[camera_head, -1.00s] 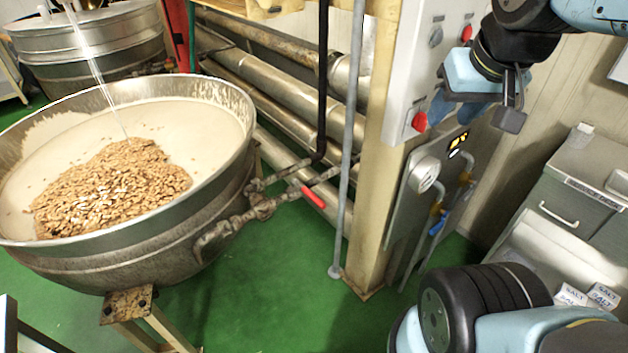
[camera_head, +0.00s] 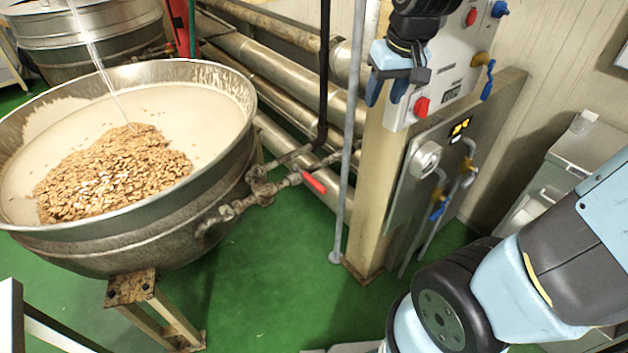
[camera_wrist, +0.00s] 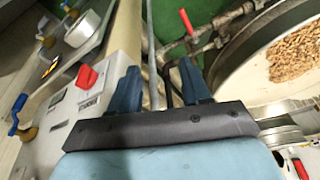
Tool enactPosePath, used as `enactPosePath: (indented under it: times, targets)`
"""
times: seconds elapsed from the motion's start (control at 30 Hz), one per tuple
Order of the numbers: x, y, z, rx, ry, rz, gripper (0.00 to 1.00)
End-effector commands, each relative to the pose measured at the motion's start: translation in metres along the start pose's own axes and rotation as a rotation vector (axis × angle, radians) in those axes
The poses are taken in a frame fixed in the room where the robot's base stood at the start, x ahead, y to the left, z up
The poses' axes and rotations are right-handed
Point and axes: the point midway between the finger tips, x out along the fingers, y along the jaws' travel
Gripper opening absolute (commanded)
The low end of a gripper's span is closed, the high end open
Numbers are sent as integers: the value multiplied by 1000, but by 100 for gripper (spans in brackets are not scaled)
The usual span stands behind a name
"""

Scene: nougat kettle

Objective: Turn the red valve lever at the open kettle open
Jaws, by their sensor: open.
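The red valve lever (camera_head: 314,183) sits on the pipework at the right side of the open kettle (camera_head: 130,222), which holds a pale mass with nuts on it. The lever slants down to the right in the head view. In the wrist view the lever (camera_wrist: 187,21) shows at the top, beyond the fingertips and apart from them. My gripper (camera_head: 385,94) is open and empty, above and to the right of the lever, in front of the control panel's left edge. Both blue fingers also show in the wrist view (camera_wrist: 160,80).
A grey vertical pole (camera_head: 350,140) and a dark vertical pipe (camera_head: 324,80) stand close to the lever. The control panel (camera_head: 440,80) with red knobs is beside my gripper. A gauge board (camera_head: 425,185) is below it. Green floor (camera_head: 270,270) is clear beneath the lever.

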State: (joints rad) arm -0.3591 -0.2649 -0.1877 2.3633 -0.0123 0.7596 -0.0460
Motion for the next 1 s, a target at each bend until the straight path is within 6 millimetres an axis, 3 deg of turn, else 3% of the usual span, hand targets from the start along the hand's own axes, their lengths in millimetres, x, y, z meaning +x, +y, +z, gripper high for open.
enactPosePath:
  times: [0.3,0.7,0.83,1.0]
  targets:
    - [84,-38,-42,-123,-110,21,47]
    - [195,-94,-65,-299,-214,108,47]
    - [222,-107,-66,-347,-233,138,47]
    - [242,-117,-67,-385,-243,162,47]
